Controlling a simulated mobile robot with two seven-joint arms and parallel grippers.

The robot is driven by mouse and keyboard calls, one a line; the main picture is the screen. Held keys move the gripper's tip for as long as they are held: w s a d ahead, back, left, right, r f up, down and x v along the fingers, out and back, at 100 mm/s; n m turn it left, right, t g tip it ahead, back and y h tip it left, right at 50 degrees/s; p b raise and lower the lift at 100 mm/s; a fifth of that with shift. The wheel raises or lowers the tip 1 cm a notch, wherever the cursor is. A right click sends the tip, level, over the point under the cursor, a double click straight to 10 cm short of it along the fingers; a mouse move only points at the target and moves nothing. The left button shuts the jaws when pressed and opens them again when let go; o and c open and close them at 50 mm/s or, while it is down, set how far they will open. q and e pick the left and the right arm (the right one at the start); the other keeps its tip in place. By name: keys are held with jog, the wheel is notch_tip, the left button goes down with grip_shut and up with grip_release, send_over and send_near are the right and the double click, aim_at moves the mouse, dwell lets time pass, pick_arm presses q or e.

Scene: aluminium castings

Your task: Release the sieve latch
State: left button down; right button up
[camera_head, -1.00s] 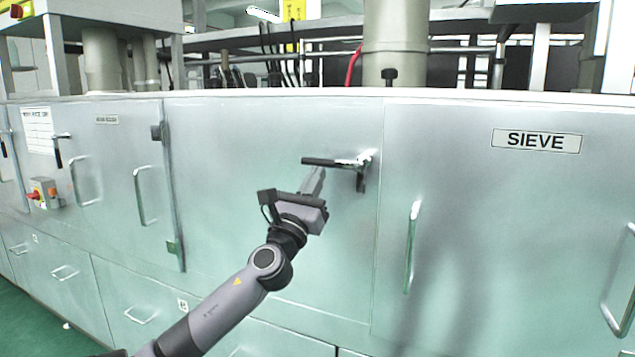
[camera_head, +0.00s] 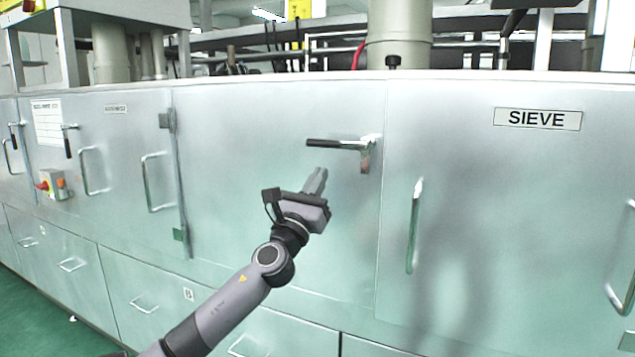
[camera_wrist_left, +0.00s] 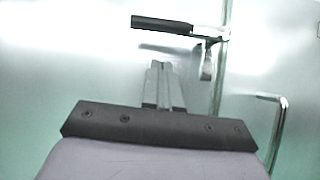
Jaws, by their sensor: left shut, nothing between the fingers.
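The sieve latch (camera_head: 342,145) is a black-gripped lever on a chrome pivot, on the metal panel left of the SIEVE door. Its handle lies nearly level and points left from the pivot. It also shows at the top of the left wrist view (camera_wrist_left: 162,24), with the pivot to its right. My left gripper (camera_head: 318,174) is shut and empty, a little below the handle and left of the pivot. In the left wrist view its fingers (camera_wrist_left: 158,68) point up toward the handle, with a gap between. My right gripper is in neither view.
The SIEVE sign (camera_head: 537,119) is on the right door. A vertical door handle (camera_head: 414,228) stands right of the latch and juts out from the panel. Floor shows bottom left.

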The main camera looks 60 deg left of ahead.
pick_arm(q)
jog(key=b+v, duration=0.1)
jog(key=v, duration=0.9)
jog(key=shift+d+b, duration=0.2)
jog(key=shift+b, duration=0.1)
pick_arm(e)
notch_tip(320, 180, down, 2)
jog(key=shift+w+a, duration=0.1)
pick_arm(q)
jog(key=shift+w+f, duration=0.15)
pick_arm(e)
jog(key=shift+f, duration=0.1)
